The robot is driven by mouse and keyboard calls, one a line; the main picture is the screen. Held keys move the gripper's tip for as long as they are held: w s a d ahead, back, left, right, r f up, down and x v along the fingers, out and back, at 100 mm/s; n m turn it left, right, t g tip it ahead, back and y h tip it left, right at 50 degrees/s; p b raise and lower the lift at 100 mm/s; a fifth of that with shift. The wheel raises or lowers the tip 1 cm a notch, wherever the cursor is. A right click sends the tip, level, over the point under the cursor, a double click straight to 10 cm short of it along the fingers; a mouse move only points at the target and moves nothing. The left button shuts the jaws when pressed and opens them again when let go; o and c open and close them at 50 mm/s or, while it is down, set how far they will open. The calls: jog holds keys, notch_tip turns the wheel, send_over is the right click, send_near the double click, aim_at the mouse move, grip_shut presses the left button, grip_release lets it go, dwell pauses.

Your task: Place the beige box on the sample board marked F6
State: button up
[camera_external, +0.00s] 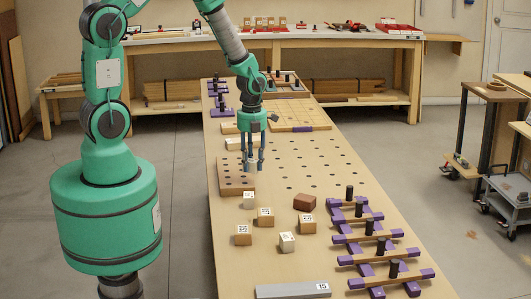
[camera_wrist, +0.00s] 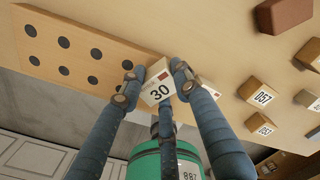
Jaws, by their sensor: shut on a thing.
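My gripper (camera_external: 254,160) is shut on a pale beige box (camera_external: 251,168). In the wrist view the box (camera_wrist: 158,94) is tilted between the fingers of my gripper (camera_wrist: 156,84), and a white label reads 30. A wooden board with rows of dark round spots (camera_external: 235,182) lies on the bench just below and left of the box. The same board shows in the wrist view (camera_wrist: 85,45), with the box at its edge. I cannot tell whether the box touches it. No F6 mark is readable on any board.
Labelled tan blocks (camera_external: 265,217), pale blocks (camera_external: 287,242) and a reddish-brown block (camera_external: 304,202) lie nearer the front. A purple-ended rack with black pegs (camera_external: 372,240) stands front right. A grey bar marked 15 (camera_external: 292,289) lies at the front. Another wooden board (camera_external: 300,115) lies behind.

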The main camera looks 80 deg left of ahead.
jog(key=s+a+n, duration=0.1)
jog(key=a, duration=0.3)
jog(key=s+a+n, duration=0.1)
jog(key=a, duration=0.4)
jog(key=s+a+n, duration=0.1)
jog(key=a, duration=0.4)
jog(key=shift+s+a+r, duration=0.1)
jog(key=shift+s+r, duration=0.1)
jog(key=shift+r, duration=0.05)
jog(key=s+a+n, duration=0.3)
jog(key=s+a, duration=0.4)
jog(key=a, duration=0.6)
jog(key=shift+s+r, duration=0.2)
jog(key=shift+a, duration=0.1)
jog(key=w+a, duration=0.3)
jog(key=a, duration=0.1)
jog(key=w+a+f+b, duration=0.1)
jog(key=w+a, duration=0.2)
jog(key=a, duration=0.1)
jog(key=w+a, duration=0.3)
jog(key=a, duration=0.1)
jog(key=shift+w+a+f+b, duration=0.25)
jog(key=shift+w+a+b, duration=0.05)
jog(key=shift+w+b, duration=0.1)
jog(key=shift+f, duration=0.1)
jog(key=shift+f+b, duration=0.35)
jog(key=shift+f, duration=1.3)
jog(key=shift+f, duration=0.15)
